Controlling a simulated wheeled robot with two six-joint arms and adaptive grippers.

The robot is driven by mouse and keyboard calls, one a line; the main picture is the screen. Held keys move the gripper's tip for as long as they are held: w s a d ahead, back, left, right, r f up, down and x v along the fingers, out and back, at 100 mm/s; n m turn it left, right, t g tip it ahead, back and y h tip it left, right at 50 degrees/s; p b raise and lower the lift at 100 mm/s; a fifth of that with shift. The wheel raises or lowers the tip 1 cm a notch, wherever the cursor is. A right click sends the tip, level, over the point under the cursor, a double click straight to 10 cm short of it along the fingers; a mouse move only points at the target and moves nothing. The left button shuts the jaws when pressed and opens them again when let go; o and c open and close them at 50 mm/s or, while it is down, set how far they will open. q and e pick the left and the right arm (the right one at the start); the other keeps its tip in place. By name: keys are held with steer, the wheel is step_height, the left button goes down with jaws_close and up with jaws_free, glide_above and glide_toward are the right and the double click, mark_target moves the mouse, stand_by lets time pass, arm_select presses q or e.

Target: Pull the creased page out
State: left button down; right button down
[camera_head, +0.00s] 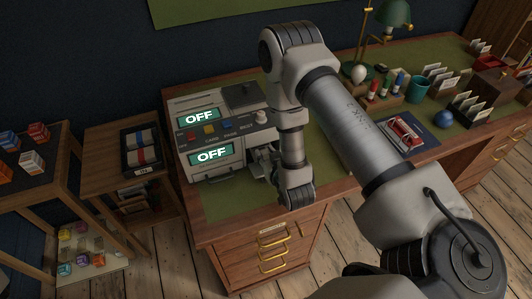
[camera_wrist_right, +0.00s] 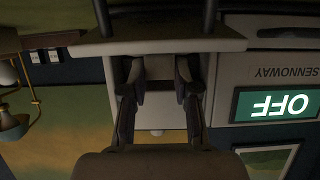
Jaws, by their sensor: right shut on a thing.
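A grey machine (camera_head: 217,124) with two lit "OFF" displays stands on the left end of the desk. My right gripper (camera_head: 262,166) is at its front right side, partly hidden by my own wrist. In the right wrist view, which is upside down, the fingers (camera_wrist_right: 160,78) reach to a pale ledge (camera_wrist_right: 165,45) of the machine. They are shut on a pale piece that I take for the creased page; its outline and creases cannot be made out. An "OFF" display (camera_wrist_right: 272,104) shows beside the gripper. My left gripper is not in view.
The desk (camera_head: 215,210) has a green top and drawers with brass handles. A green lamp (camera_head: 391,14), a teal cup (camera_head: 417,89), a blue ball (camera_head: 444,119) and card holders stand to the right. A small side table (camera_head: 100,175) and shelves are at the left.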

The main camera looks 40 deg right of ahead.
steer(key=shift+f+p+v, duration=0.15)
steer(key=shift+v, duration=0.6)
steer(key=shift+f+p+v, duration=0.15)
steer(key=shift+v, duration=0.6)
steer(key=shift+s+a+r, duration=0.1)
steer(key=shift+s, duration=0.05)
steer(key=shift+s+a+r+p, duration=0.1)
steer(key=shift+s+r+p, duration=0.4)
steer(key=shift+r+p, duration=0.2)
steer(key=shift+s+a+r+p, duration=0.1)
steer(key=shift+s+r+p, duration=0.4)
steer(key=shift+r, duration=0.25)
steer(key=shift+w, duration=0.1)
step_height(320, 180, up, 6)
steer(key=s+p, duration=0.2)
steer(key=p, duration=0.2)
steer(key=shift+a+p, duration=0.25)
steer(key=shift+p, duration=0.15)
